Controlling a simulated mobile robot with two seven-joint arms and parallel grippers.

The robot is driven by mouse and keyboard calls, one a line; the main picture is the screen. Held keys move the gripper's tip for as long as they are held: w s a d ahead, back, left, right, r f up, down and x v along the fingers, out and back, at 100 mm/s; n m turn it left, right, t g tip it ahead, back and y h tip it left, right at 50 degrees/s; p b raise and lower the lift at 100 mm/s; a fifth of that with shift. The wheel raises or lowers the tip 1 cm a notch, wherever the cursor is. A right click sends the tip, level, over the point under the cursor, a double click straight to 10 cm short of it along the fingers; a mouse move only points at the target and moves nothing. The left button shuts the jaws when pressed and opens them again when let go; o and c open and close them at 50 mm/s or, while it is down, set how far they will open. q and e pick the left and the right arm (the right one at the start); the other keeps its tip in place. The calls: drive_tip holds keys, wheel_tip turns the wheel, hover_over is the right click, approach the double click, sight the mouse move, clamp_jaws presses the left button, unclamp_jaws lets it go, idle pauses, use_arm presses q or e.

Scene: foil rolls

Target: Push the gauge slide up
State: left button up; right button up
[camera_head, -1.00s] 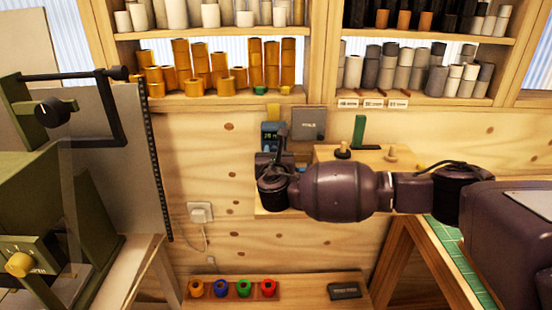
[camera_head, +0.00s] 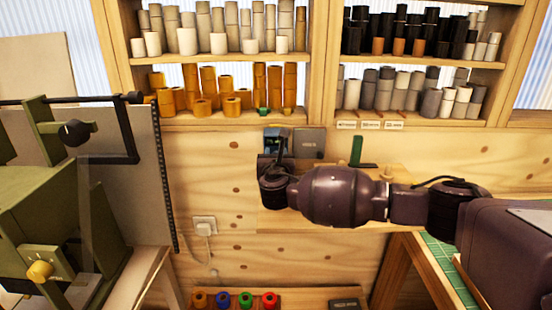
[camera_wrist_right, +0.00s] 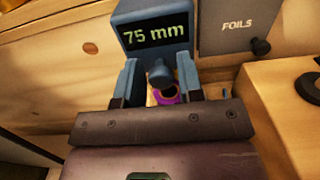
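The gauge (camera_wrist_right: 153,35) is a blue-grey block with a lit display reading 75 mm, at the top of the right wrist view. A rounded blue-grey knob (camera_wrist_right: 160,73), seemingly its slide, sticks out below the display. My right gripper (camera_wrist_right: 159,76) is open, with one finger on each side of the knob and small gaps visible. A purple ring (camera_wrist_right: 169,93) shows just below the knob, partly hidden. My left gripper is not in view.
A grey FOILS box (camera_head: 308,143) sits right of the gauge. A wooden ledge (camera_head: 405,178) lies right of my wrist. Shelves of rolls (camera_head: 225,118) are above. A green machine (camera_head: 45,225) stands left. Coloured rolls (camera_head: 245,299) lie below.

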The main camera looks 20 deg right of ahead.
drive_tip(key=shift+o, duration=1.1)
drive_tip(key=shift+f, duration=0.1)
drive_tip(key=shift+s, duration=0.15)
drive_tip(key=v, duration=1)
drive_tip(key=shift+s+a+b, duration=0.1)
drive_tip(key=shift+s+b, duration=0.2)
drive_tip(key=shift+b, duration=0.05)
